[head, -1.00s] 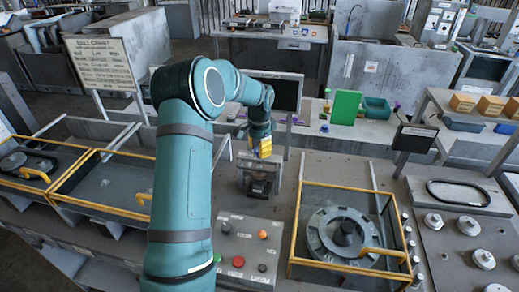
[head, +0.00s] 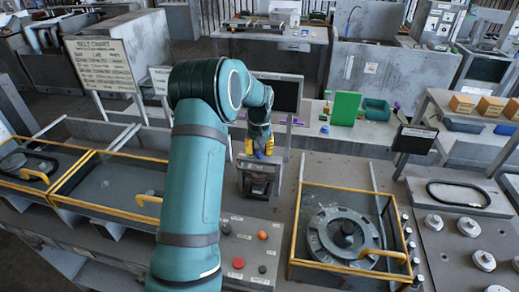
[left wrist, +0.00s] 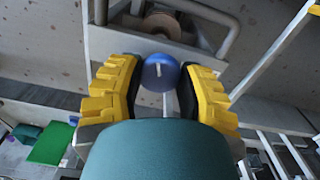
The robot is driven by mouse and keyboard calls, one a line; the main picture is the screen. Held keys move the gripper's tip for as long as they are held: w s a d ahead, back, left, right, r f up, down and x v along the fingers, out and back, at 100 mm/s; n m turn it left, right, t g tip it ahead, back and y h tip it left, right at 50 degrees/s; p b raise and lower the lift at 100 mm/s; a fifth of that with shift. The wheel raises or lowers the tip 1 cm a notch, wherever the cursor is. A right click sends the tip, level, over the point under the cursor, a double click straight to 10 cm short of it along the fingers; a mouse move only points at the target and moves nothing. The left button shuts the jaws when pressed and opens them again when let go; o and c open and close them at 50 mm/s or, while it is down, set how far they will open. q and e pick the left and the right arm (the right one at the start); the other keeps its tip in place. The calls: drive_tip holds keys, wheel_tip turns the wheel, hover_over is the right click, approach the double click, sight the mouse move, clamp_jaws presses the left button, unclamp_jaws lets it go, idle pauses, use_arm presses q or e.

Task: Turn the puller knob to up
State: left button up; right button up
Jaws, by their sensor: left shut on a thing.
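The puller knob (head: 259,153) is a small blue round knob above a dark grey metal unit (head: 259,179) in the middle of the head view. In the left wrist view the knob (left wrist: 160,73) shows a short white mark that runs nearly straight up and down the picture. My left gripper (head: 259,147) has yellow fingers, one on each side of the knob, and is shut on it. The left wrist view shows the same fingers (left wrist: 160,85) against the knob's sides. The knob's underside is hidden. My right gripper is not in view.
A control panel with buttons (head: 236,278) lies in front of the unit. A yellow-railed enclosure (head: 293,237) with a round grey housing (head: 318,232) is to the right. A dark screen (head: 278,95) stands behind. A belt chart sign (head: 100,64) stands at the left.

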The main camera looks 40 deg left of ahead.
use_arm(q)
drive_tip(key=n, duration=0.4)
drive_tip(key=shift+n+p, duration=0.3)
drive_tip(key=shift+p, duration=0.05)
drive_tip(key=n+p, duration=0.1)
drive_tip(key=n, duration=0.3)
drive_tip(key=shift+n, duration=0.3)
drive_tip(key=n, duration=0.2)
drive_tip(key=shift+n, duration=0.3)
drive_tip(key=n, duration=0.3)
drive_tip(key=shift+n+p, duration=0.3)
drive_tip(key=n, duration=0.3)
drive_tip(key=shift+n, duration=0.4)
drive_tip(key=n, duration=0.8)
drive_tip(key=shift+n, duration=2.2)
